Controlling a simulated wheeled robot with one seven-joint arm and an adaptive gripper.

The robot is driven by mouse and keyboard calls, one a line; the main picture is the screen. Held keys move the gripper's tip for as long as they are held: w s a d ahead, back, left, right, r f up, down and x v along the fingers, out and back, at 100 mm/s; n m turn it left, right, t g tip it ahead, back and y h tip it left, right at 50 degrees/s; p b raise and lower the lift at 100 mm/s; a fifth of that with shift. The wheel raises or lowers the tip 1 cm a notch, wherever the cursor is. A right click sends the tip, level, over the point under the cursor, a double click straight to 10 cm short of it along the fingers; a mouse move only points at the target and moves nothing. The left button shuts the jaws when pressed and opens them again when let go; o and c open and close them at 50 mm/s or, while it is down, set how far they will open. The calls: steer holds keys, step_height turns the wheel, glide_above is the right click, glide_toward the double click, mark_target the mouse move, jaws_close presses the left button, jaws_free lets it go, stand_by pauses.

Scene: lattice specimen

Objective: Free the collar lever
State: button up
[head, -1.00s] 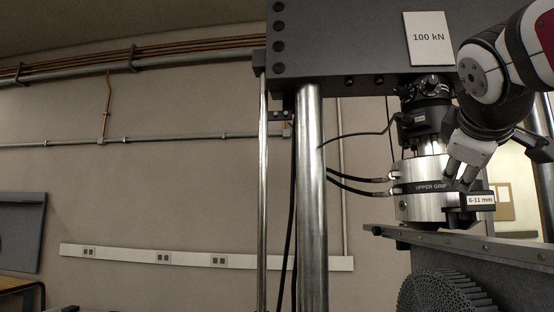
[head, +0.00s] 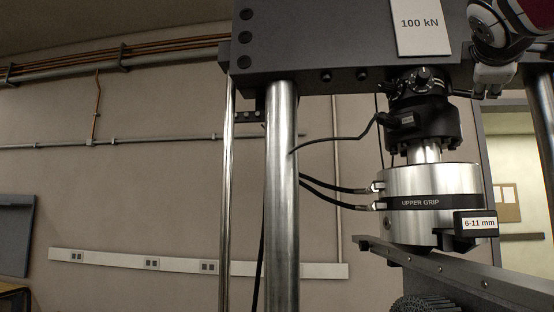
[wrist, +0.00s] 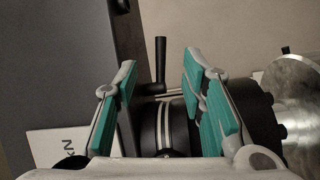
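The collar is a black ring with pale bands (wrist: 165,122) in the wrist view. A dark lever (wrist: 160,58) sticks out of it, showing between my two teal-padded fingers. My gripper (wrist: 160,72) is open, one finger on either side of the lever in the picture; I see no contact and cannot tell how far beyond the fingertips it lies. In the head view the black collar (head: 422,82) with small knobs sits under the crosshead, above the silver upper grip (head: 432,182). My gripper (head: 490,82) is to its right, near the crosshead's underside.
The dark crosshead (head: 330,40) with its "100 kN" plate (head: 421,24) is close above. A steel column (head: 282,190) stands left. Black cables (head: 335,187) run to the upper grip. A grey beam (head: 450,272) lies below it. A round metal part (wrist: 295,90) shows right in the wrist view.

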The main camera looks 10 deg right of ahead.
steer(key=p+x, duration=0.3)
steer(key=x, duration=0.9)
steer(key=shift+w, duration=0.1)
jaws_close()
